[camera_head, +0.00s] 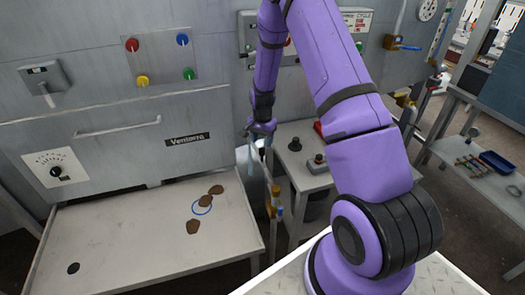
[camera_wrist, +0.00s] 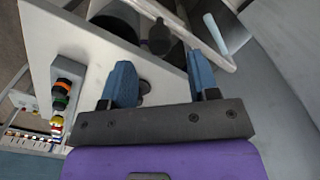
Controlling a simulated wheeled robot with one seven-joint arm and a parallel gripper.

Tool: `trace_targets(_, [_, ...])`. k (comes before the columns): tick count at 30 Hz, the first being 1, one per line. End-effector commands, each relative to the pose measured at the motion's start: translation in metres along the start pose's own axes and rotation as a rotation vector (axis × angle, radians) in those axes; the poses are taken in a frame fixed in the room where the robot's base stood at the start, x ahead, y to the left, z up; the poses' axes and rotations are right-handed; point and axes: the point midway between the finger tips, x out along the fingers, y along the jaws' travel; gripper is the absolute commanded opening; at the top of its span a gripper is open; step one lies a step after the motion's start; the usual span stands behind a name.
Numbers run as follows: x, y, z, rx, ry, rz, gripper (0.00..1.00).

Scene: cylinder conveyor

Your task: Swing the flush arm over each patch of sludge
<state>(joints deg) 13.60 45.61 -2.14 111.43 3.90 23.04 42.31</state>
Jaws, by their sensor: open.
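Several brown patches of sludge lie on the grey table top: one at the back (camera_head: 216,190), one just in front (camera_head: 205,201) and one nearer the front (camera_head: 193,227). My gripper (camera_head: 257,148) hangs to the right of the sludge, above the gap between the table and a side stand. In the wrist view my gripper (camera_wrist: 160,62) has its blue fingers spread with nothing held between them. A pale rounded bar (camera_wrist: 215,34) is beyond the right finger; I cannot tell whether it is the flush arm.
The table (camera_head: 110,235) has a dark round hole at its front left. A side stand (camera_head: 302,170) with black knobs stands right of my gripper. Yellow-brass fittings (camera_head: 274,205) rise beside the table's right edge. The panel wall (camera_head: 100,110) closes off the back.

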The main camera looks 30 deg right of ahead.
Motion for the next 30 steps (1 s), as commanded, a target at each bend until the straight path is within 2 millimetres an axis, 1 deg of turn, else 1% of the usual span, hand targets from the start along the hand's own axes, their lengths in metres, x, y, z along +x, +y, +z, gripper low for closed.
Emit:
trace_targets(1, [0.010, 0.001, 0.000, 0.000, -0.003, 0.002, 0.55])
trace_targets(3, [0.022, 0.001, 0.000, 0.000, -0.002, 0.002, 0.55])
trace_targets(9, [0.047, 0.001, -0.001, 0.002, -0.001, 0.001, 0.55])
trace_targets(15, [0.057, 0.000, 0.000, 0.002, 0.000, 0.000, 0.55])
trace_targets(23, [0.057, 0.000, 0.000, 0.001, 0.000, 0.000, 0.55])
trace_targets(24, [0.057, 0.000, 0.000, 0.001, 0.000, 0.000, 0.46])
trace_targets(26, [0.057, 0.000, 0.000, 0.001, 0.000, 0.000, 0.32])
trace_targets(27, [0.057, 0.000, 0.000, 0.001, 0.000, 0.000, 0.23])
trace_targets(29, [0.057, 0.000, 0.000, 0.001, 0.000, 0.000, 0.09])
trace_targets(30, [0.057, 0.000, 0.000, 0.001, 0.000, 0.000, 0.00])
